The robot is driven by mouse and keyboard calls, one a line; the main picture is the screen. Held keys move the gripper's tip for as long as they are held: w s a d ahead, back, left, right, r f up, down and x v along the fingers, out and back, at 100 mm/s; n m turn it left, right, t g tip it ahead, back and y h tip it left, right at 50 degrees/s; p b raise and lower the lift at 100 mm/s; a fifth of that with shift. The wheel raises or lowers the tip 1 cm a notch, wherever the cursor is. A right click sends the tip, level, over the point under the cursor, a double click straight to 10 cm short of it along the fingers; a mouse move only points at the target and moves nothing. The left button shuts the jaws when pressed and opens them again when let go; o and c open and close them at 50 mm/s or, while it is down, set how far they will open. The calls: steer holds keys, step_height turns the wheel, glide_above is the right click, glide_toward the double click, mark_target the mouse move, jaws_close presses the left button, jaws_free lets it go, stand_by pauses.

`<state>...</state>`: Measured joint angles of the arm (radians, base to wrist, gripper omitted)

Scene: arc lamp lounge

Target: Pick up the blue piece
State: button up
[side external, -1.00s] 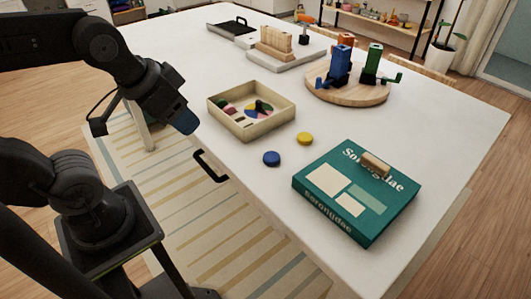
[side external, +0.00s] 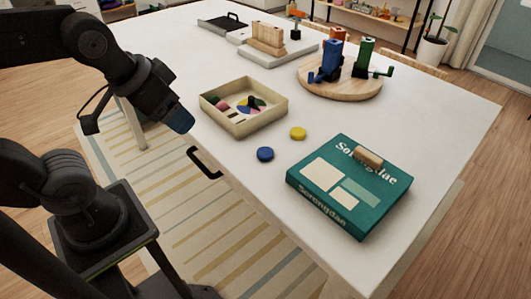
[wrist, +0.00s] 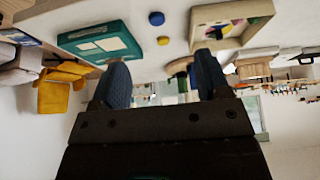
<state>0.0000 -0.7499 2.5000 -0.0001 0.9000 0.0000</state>
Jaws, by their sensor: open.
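A small round blue piece (side external: 265,154) lies flat on the white table, near its front edge. It also shows at the top of the wrist view (wrist: 156,18). A similar yellow piece (side external: 298,133) lies just behind it to the right, also seen in the wrist view (wrist: 163,41). My gripper (side external: 181,121) hangs at the left edge of the table, apart from the blue piece and to its left. In the wrist view my gripper (wrist: 161,75) has its two dark blue fingers spread, with nothing between them.
A beige tray (side external: 274,120) with coloured parts stands left of the discs. A teal box (side external: 369,203) with a wooden block on it lies right. Blue and green upright devices stand on a round wooden board (side external: 356,92). A black handle (side external: 204,163) juts from the table front.

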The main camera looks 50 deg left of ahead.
steer(key=shift+o, duration=0.3)
steer(key=n+g, duration=0.6)
steer(key=n, duration=1.2)
glide_above(265, 151)
steer(key=f, duration=1.4)
steer(key=shift+d+f, duration=0.1)
steer(key=shift+d, duration=0.15)
steer(key=shift+a+f, duration=0.2)
steer(key=shift+f, duration=2.55)
